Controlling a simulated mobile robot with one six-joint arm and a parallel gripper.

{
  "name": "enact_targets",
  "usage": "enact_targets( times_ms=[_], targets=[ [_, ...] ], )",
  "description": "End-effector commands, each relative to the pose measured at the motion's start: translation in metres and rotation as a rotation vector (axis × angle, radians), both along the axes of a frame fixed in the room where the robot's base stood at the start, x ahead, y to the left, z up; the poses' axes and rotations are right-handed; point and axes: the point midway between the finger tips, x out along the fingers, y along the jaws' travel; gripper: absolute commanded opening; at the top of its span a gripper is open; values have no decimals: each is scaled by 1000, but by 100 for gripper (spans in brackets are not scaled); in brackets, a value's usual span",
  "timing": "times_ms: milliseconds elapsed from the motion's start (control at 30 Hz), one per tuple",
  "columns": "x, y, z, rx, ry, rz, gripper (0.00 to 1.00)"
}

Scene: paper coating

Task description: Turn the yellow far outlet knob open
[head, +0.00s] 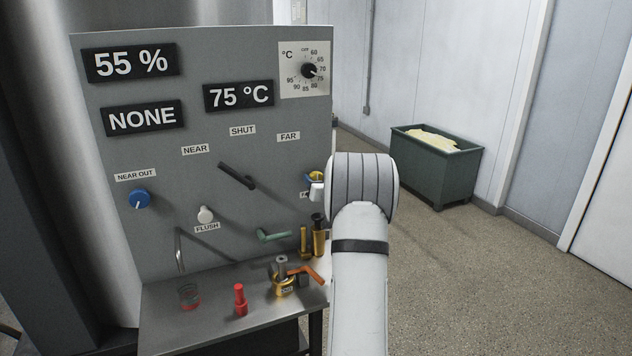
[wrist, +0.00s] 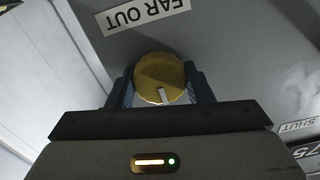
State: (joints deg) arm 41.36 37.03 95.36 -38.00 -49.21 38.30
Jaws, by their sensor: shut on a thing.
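The yellow far outlet knob (wrist: 158,75) sits between the two fingers of my gripper (wrist: 160,88) in the wrist view, under the FAR OUT label (wrist: 145,14). The fingers are shut on its sides. A white pointer mark on the knob faces the gripper body. In the head view only a bit of the yellow knob (head: 316,175) shows at the right edge of the grey panel (head: 200,265); my arm hides the rest.
The panel also carries a blue NEAR OUT knob (head: 140,199), a black lever (head: 237,176), a white FLUSH knob (head: 206,215) and a green handle (head: 273,235). A shelf (head: 215,319) below holds a red piece (head: 240,299) and brass fittings (head: 283,284). A green bin (head: 434,175) stands right.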

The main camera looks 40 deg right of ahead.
Motion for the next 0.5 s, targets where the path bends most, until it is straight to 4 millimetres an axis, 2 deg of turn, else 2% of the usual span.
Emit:
enact_targets(
  times_ms=[33, 133, 167, 500],
  targets=[
    [0, 0, 0, 0, 0, 0, 32],
    [0, 0, 0, 0, 0, 0, 24],
    [1, 5, 0, 0, 0, 3, 23],
    [1, 2, -4, -62, 15, 2, 24]
  ],
)
